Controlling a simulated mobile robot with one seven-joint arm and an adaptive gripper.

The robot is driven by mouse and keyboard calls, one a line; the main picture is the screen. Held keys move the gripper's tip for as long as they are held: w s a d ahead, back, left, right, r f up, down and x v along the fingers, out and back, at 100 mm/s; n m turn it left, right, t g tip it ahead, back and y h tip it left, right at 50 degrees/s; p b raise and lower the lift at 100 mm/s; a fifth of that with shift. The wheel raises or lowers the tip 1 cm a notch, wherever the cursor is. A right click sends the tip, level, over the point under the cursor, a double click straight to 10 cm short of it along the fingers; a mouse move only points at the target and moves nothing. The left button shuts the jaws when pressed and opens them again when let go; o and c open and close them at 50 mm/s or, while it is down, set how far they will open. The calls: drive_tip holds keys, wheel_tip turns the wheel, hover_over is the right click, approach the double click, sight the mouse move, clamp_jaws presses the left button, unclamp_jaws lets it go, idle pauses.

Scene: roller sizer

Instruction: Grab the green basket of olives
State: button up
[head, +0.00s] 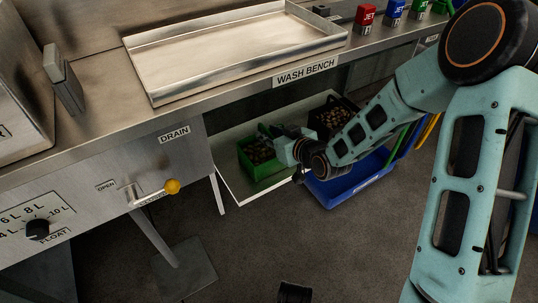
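The green basket (262,172) stands on a light shelf below the wash bench, near the middle of the head view. Brownish olives (258,152) show inside it. My arm reaches in from the right, and my gripper (271,133) is at the basket's upper right rim. The gripper is small and dark here, and part of the basket's right side is hidden behind my wrist. I cannot tell whether the fingers touch the rim or how far apart they are.
A dark basket with reddish contents (331,117) stands behind my wrist. A blue crate (345,192) sits to the right of the shelf (226,180). The wash bench (225,97) overhangs the area, with a drain lever with a yellow knob (172,187) at left. Floor in front is mostly clear.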

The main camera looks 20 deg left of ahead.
drive_tip(key=shift+c, duration=0.7)
clamp_jaws()
drive_tip(key=shift+r, duration=0.25)
drive_tip(key=shift+r+p, duration=0.45)
drive_tip(key=shift+r, duration=0.5)
drive_tip(key=s+d+r+p, duration=0.1)
drive_tip(key=r, duration=0.1)
drive_tip(key=s+d+r+p, duration=0.1)
drive_tip(key=r, duration=0.2)
drive_tip(key=s+d+r+p, duration=0.1)
drive_tip(key=d+r, duration=0.1)
drive_tip(key=shift+r+p, duration=0.25)
drive_tip(key=shift+p, duration=0.15)
drive_tip(key=p+v, duration=0.3)
drive_tip(key=v, duration=0.4)
drive_tip(key=shift+d+f, duration=0.2)
